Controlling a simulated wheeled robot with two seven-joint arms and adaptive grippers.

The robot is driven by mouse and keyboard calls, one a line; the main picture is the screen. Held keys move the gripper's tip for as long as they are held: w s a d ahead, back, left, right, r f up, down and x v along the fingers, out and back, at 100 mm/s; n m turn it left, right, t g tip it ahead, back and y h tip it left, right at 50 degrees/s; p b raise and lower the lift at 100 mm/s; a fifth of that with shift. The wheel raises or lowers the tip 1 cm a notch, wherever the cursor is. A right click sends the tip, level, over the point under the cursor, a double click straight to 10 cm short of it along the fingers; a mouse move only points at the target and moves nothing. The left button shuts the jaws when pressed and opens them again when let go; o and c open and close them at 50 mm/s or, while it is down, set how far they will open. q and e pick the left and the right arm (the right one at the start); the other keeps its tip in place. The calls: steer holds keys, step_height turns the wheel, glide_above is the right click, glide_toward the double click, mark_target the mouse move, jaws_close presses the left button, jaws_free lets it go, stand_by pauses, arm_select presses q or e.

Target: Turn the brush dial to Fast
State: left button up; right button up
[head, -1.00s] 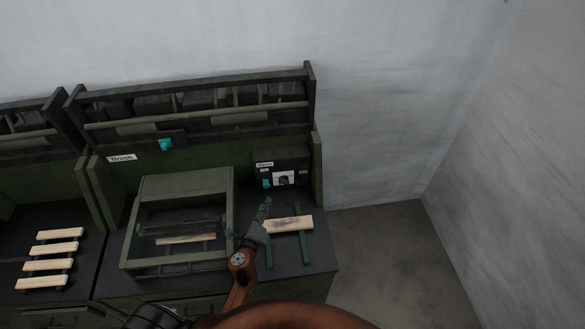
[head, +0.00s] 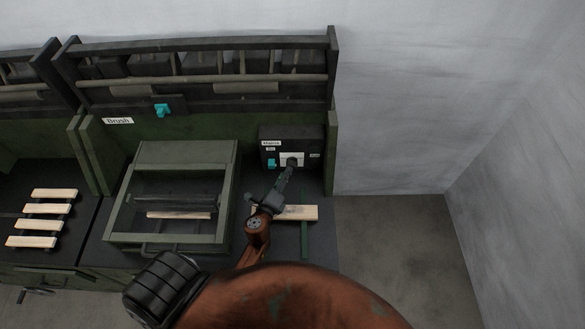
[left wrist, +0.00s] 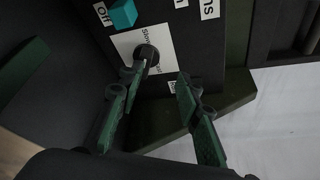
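The dial (left wrist: 147,55) is a dark round knob on a white plate (left wrist: 128,42), with "Slow" readable beside it in the left wrist view. The plate is on the front of a dark control box (head: 315,145) at the back right of the bench. My left gripper (left wrist: 162,76) is open and empty, its green fingers pointing at the box. The left finger's tip is close to the dial's lower edge, and the right finger is apart to its right; I cannot tell whether they touch. In the head view my left gripper (head: 288,172) partly hides the dial. My right gripper is not in view.
A teal switch (left wrist: 123,14) sits beside the plate, by an "Off" label. A green-framed machine (head: 185,150) stands left of the box. A wooden slat (head: 305,212) lies on green bars under my arm. A slatted piece (head: 40,220) lies further left.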

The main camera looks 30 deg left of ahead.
mark_target(292, 165)
arm_select(q)
step_height(292, 165, down, 3)
steer(key=shift+r+b, duration=0.2)
steer(key=shift+b, duration=0.5)
steer(key=shift+w+f, duration=0.15)
steer(key=x, duration=0.7)
steer(key=shift+w+b, duration=0.2)
steer(key=shift+b, duration=0.15)
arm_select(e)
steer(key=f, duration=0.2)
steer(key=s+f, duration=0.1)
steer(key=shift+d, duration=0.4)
arm_select(q)
steer(key=c, duration=0.7)
jaws_close()
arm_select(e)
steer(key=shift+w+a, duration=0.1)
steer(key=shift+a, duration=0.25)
arm_select(q)
steer(key=shift+s+a, duration=0.1)
steer(key=shift+a, duration=0.05)
